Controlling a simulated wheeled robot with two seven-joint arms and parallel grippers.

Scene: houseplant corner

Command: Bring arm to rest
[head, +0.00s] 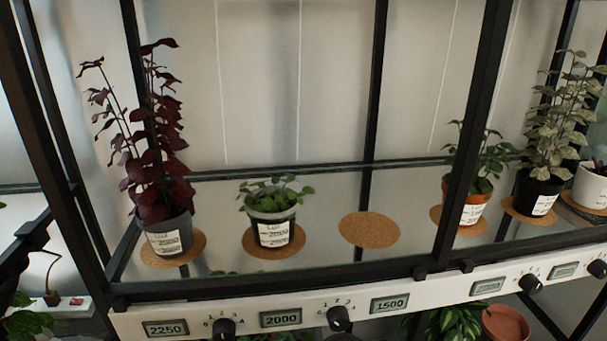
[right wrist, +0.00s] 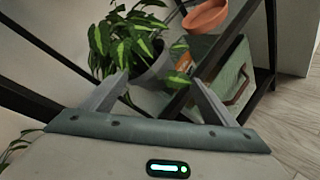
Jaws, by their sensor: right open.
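My right gripper (right wrist: 160,95) shows in the right wrist view with its two fingers spread apart and nothing between them that it holds. Neither of my grippers shows in the head view. My left gripper is not in any view.
The glass shelf holds a dark red plant (head: 155,150), a small green plant (head: 270,205), an orange-potted plant (head: 475,190) and a pale-leaved plant (head: 560,130). One cork mat (head: 369,230) is bare. Black frame posts and a white dial panel (head: 250,321) edge it.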

